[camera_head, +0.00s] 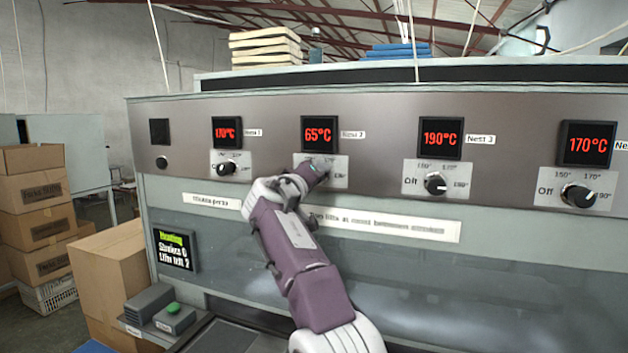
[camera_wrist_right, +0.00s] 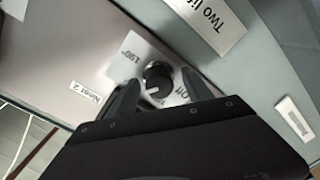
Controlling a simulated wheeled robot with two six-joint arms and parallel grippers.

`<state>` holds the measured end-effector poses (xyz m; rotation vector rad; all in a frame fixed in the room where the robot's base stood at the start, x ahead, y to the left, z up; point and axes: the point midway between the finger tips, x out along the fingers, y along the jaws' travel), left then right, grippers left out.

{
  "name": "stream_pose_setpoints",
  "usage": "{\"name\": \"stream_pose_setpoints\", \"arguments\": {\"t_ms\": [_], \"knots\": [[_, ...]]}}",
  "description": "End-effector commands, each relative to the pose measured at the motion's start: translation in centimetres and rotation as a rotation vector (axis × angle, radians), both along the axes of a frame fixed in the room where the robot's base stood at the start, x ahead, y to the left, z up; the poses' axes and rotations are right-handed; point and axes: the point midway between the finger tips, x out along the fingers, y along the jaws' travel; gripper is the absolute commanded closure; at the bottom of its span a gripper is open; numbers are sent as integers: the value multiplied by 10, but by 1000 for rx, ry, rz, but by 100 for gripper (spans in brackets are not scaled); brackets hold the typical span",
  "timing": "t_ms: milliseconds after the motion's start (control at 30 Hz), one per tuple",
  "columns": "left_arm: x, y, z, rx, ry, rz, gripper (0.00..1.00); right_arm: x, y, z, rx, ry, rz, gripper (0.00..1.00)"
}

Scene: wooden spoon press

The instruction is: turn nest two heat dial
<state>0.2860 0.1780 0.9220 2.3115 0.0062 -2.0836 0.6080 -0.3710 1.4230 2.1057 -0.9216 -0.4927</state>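The nest two heat dial (camera_wrist_right: 157,76) is a round black knob with a white pointer mark, seen in the right wrist view. Its pale scale plate shows "Off" and "190°" lettering, with a "Nest 2" label (camera_wrist_right: 84,91) beside it. In the head view the nest two plate (camera_head: 340,167) is partly covered by my right gripper (camera_head: 312,174), which hides the knob. The nest two display (camera_head: 319,134) reads 65°C. In the wrist view my right gripper (camera_wrist_right: 160,95) has its fingers apart, one on each side of the knob, with visible gaps. My left gripper is not in view.
Other dials stand along the panel: nest one (camera_head: 226,168), nest three (camera_head: 435,184) and the far-right one (camera_head: 578,195). A status screen (camera_head: 174,249) reads "Heating". A green button (camera_head: 173,308) is at lower left. Cardboard boxes (camera_head: 112,278) stand at left.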

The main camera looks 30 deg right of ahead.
Motion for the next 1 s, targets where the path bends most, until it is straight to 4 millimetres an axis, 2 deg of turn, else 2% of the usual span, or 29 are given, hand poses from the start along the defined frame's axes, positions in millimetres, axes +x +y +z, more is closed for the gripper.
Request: {"name": "stream_pose_setpoints", "arguments": {"t_ms": [167, 333, 533, 667, 1000], "knots": [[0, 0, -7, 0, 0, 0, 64, -5, 7, 0, -2, -4, 3, 41], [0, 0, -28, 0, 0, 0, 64, -29, 35, -3, -2, -3, 6, 41], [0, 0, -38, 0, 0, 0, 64, -54, 62, 1, -1, -1, 4, 41], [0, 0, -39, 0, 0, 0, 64, -60, 68, 3, 0, 0, 1, 41], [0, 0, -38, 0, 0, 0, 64, -61, 68, 4, -31, 35, 1, 41]]}}
